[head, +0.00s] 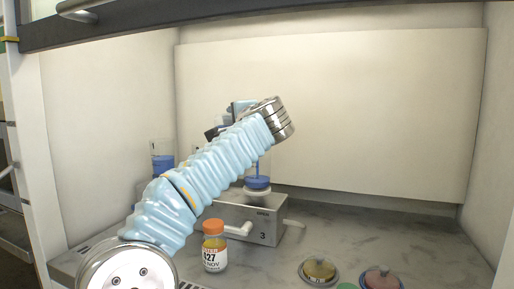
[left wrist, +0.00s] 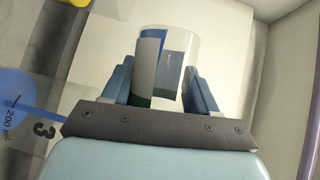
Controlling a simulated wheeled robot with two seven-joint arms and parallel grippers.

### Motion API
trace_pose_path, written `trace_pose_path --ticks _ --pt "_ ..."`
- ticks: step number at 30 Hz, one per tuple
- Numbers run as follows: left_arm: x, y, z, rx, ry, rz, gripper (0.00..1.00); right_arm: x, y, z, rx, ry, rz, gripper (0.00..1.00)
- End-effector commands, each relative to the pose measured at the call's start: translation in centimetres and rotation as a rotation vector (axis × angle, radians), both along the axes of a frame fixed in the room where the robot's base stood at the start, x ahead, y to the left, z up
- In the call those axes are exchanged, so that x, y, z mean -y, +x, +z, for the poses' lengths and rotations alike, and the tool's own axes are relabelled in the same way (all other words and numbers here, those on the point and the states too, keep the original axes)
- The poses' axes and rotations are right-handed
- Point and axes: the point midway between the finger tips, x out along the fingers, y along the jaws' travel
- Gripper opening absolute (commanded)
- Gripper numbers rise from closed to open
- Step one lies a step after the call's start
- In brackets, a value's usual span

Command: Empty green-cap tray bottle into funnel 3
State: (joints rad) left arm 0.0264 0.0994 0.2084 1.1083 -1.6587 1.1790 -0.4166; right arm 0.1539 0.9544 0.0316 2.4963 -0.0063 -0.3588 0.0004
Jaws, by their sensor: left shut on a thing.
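In the left wrist view the gripper (left wrist: 160,75) is shut on a clear bottle (left wrist: 182,42) with a grey and blue label and dark green edges. Its cap and mouth cannot be made out. Funnel 3 (head: 257,184), with a blue lower part, stands on the base below the gripper, partly hidden by my arm. In the left wrist view a blue part marked 200 ml (left wrist: 14,110) shows at the left edge. My right gripper is not in view.
An orange-capped bottle (head: 214,250) stands upright in front of the base. A yellowish round lid (head: 318,270), a red one (head: 381,279) and a green disc (head: 347,286) are at the front right. A clear blue-banded vessel (head: 162,161) stands at the left. The right back bench is clear.

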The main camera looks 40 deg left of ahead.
Motion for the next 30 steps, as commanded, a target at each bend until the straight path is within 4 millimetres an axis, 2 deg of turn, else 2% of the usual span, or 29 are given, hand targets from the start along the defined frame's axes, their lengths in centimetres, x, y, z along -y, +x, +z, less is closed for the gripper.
trace_pose_path --ticks 30 --pt "0.16 0.09 0.52 -0.06 0.095 0.0 0.24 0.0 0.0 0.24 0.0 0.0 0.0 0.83"
